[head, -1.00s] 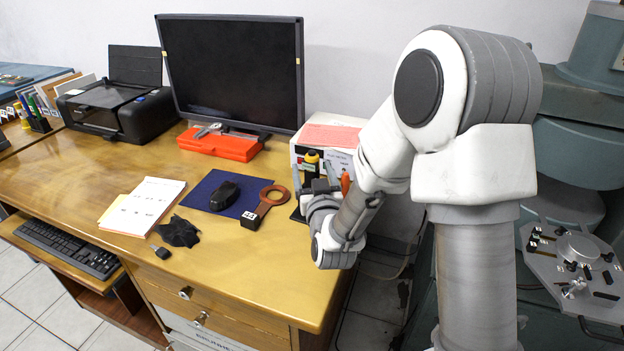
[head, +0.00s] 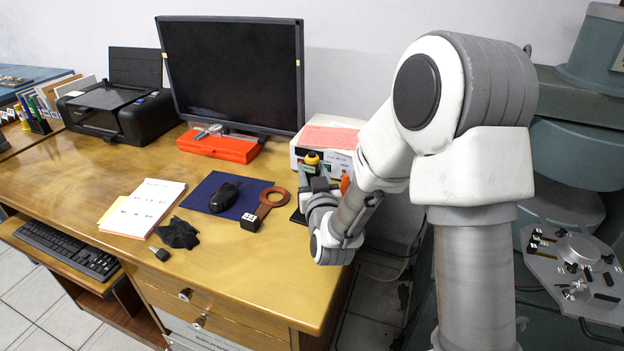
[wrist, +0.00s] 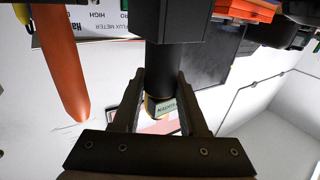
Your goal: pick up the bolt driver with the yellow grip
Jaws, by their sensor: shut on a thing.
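The bolt driver with the yellow grip (head: 312,159) stands upright at the right end of the desk, in front of a white box. In the wrist view its yellow part (wrist: 152,106) shows between my fingers, beside a dark cylindrical section. My gripper (head: 319,184) is shut on the driver; the fingers (wrist: 160,76) lie on either side of the dark section in the wrist view. The driver's lower end is hidden behind my gripper in the head view. An orange handle (head: 345,183) stands just right of it and shows large in the wrist view (wrist: 62,65).
The white meter box (head: 328,138) with pink paper stands close behind. A red-orange case (head: 219,145), a monitor (head: 232,75), a brown ring tool (head: 273,197) and a mouse (head: 224,197) on a blue mat lie to the left.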

